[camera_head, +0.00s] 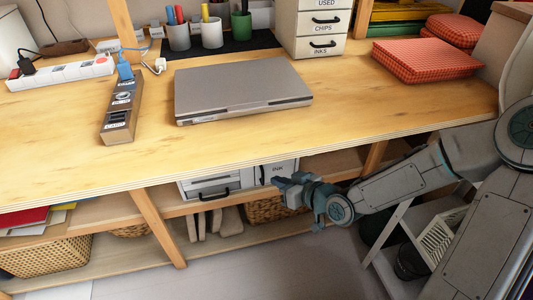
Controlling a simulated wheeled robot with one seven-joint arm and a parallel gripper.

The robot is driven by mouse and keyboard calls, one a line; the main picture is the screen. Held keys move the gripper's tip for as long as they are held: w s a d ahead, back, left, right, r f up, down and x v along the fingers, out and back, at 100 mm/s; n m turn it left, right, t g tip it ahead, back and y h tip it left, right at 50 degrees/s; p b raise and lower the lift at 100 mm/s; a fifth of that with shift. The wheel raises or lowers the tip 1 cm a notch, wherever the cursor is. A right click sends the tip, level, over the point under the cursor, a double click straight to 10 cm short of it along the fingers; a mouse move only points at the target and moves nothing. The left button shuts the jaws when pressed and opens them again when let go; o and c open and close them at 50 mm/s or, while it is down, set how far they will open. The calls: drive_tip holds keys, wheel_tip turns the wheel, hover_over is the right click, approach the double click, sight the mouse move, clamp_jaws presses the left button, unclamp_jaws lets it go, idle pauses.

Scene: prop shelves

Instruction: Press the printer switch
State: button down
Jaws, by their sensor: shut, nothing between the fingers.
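A long narrow switch box (121,112) with a wooden-looking body lies on the tabletop at the left. It has dark switches and small white labels on its top, too small to read surely, so I cannot tell which switch is the printer's. A blue plug (124,70) sits at its far end. My gripper (279,182) is shut and empty. It is in front of the table's front edge, to the right of the switch box and well apart from it, seen against the drawers below.
A closed grey laptop (242,88) lies right of the switch box. A white power strip (62,71), pen cups (212,33), a drawer unit (320,30) and a red checked cloth (424,60) stand farther back or right. The table's front edge (250,160) lies between gripper and tabletop.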

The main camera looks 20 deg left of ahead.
drive_tip(key=w+a, duration=0.4)
drive_tip(key=w, duration=0.2)
drive_tip(key=shift+w+b, duration=0.3)
drive_tip(key=shift+b, duration=0.05)
drive_tip(key=shift+w+a, duration=0.1)
drive_tip(key=shift+a, duration=0.05)
idle(1.7)
drive_tip(key=shift+w+a, duration=0.1)
drive_tip(key=shift+w, duration=0.15)
drive_tip(key=shift+w+a, duration=0.2)
drive_tip(key=shift+w, duration=0.15)
idle(0.7)
drive_tip(key=shift+s, duration=0.1)
drive_tip(key=shift+s+d, duration=0.45)
drive_tip(key=shift+s, duration=0.15)
drive_tip(key=shift+s, duration=0.1)
drive_tip(key=s+d, duration=0.1)
drive_tip(key=s, duration=0.1)
drive_tip(key=s+d+p, duration=0.1)
drive_tip(key=s, duration=0.1)
drive_tip(key=shift+d, duration=0.3)
